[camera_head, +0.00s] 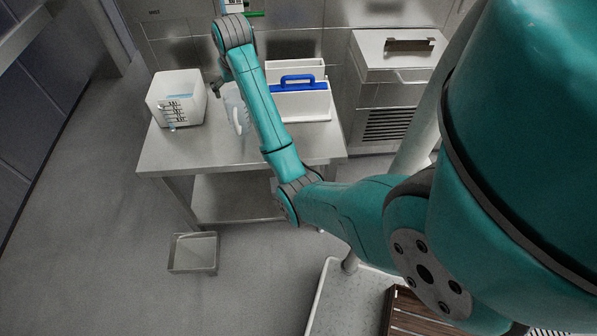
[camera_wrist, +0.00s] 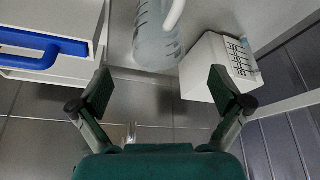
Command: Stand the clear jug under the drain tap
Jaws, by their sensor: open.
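The clear jug (camera_head: 238,108) stands upright on the steel table, partly hidden behind my arm in the head view. Its clear body with dark scale marks and pale handle shows at the top middle of the wrist view (camera_wrist: 158,42). A white tub (camera_head: 165,99) with dark markings and bluish contents stands left of the jug; it also shows in the wrist view (camera_wrist: 200,70). A small fitting, possibly the drain tap (camera_head: 172,129), shows low on the tub's front. My gripper (camera_wrist: 161,88) is open and empty, its fingers spread, with the jug beyond them and apart.
A white box with a blue handle (camera_head: 298,79) stands right of the jug on the steel table (camera_head: 225,157). A metal tray (camera_head: 193,253) lies on the floor in front. A steel unit (camera_head: 398,55) stands at the back right. The table's front strip is clear.

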